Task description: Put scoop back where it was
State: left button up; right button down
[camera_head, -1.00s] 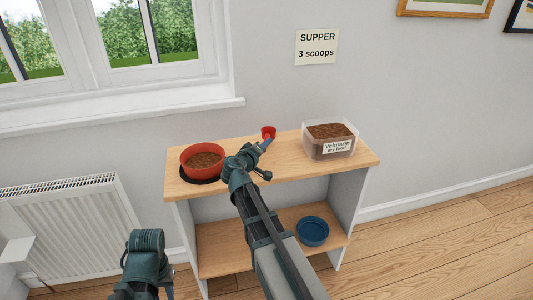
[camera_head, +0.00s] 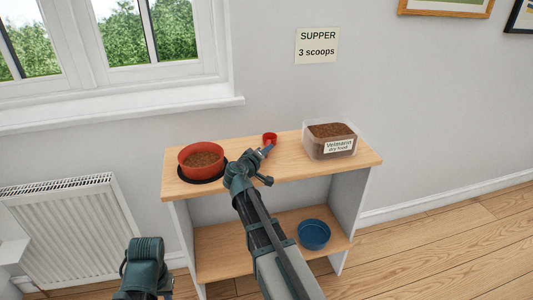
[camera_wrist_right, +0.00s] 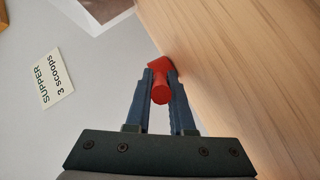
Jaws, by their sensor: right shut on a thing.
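The red scoop (camera_head: 269,138) is at the back of the wooden shelf top, between the red bowl and the clear food tub. My right gripper (camera_head: 265,152) is shut on the scoop's handle. In the right wrist view the red scoop (camera_wrist_right: 160,92) sits between the two fingers of my right gripper (camera_wrist_right: 161,85), its cup beyond the fingertips, close to the wood. I cannot tell whether it touches the wood. Part of my left arm shows at the lower left; its fingers are not in view.
The red bowl (camera_head: 187,162) holds brown kibble and stands on a dark mat (camera_head: 214,177). The clear tub (camera_head: 316,150) of kibble stands to the right. A blue bowl (camera_head: 314,234) is on the lower shelf. A note (camera_head: 317,46) reads "SUPPER 3 scoops". Wood between scoop and tub is bare.

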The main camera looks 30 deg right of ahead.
jog(key=shift+f, duration=0.2)
jog(key=c, duration=1.1)
grip_release()
jog(key=shift+o, duration=0.2)
jog(key=shift+r, duration=0.1)
jog(key=shift+r, duration=0.25)
jog(key=p+v, duration=0.2)
jog(key=v, duration=1)
jog(key=shift+f+p, duration=0.15)
jog(key=shift+p, duration=0.2)
